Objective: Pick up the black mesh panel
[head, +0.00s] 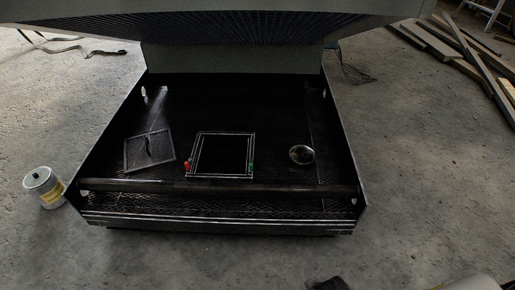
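The black mesh panel (135,154) lies at the left inside a dark, open enclosure (220,211), turned slightly askew. A small dark upright piece, perhaps a handle, shows at its middle. To its right is a square frame (252,145) with a light outline, a black opening, and a red and a green piece at its sides. A dark part at the bottom edge, probably the tip of my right gripper (328,284), is mostly cut off and well away from the panel. My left gripper is not in view.
A round shiny metal piece (301,154) lies right of the frame. A dark bar (270,188) crosses the enclosure's front, and a raised lid (230,57) overhangs its back. A can (44,187) stands on the floor at left. Planks (455,55) lie at upper right.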

